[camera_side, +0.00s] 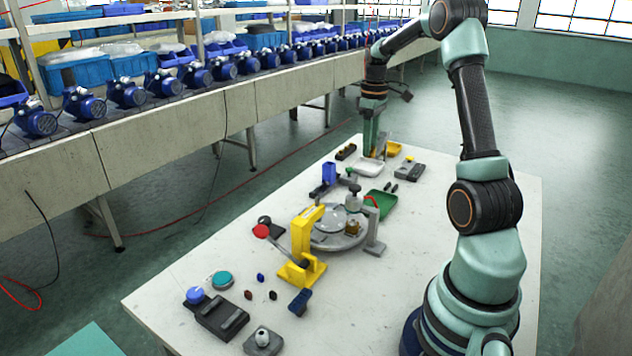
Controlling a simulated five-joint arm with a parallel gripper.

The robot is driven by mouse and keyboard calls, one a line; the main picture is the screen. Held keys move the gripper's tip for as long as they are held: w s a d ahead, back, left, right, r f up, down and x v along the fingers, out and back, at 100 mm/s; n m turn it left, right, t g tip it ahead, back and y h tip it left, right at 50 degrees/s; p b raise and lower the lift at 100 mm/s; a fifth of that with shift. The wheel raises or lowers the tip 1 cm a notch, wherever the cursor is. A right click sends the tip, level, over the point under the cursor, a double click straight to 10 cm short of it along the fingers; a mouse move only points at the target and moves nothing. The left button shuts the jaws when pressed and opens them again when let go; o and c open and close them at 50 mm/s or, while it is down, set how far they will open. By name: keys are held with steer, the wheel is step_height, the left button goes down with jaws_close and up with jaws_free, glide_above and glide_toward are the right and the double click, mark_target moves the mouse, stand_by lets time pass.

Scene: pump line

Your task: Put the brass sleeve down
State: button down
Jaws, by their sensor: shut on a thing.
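My gripper (373,150) points straight down at the far end of the white table. It is shut on the brass sleeve (374,154), of which only a small orange-brown patch shows between the fingers.
A green tray (381,205), a grey round fixture (325,240) and a yellow lever press (302,250) stand nearer. The table's right side is mostly clear.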

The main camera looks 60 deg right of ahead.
mark_target(376, 205)
step_height(376, 205, up, 4)
steer(key=s+d+f, duration=0.1)
steer(key=s+d, duration=0.1)
steer(key=d, duration=0.1)
steer(key=f, duration=1.9)
steer(key=shift+s, duration=0.2)
steer(key=shift+f, duration=0.2)
steer(key=shift+c, duration=2.4)
jaws_free()
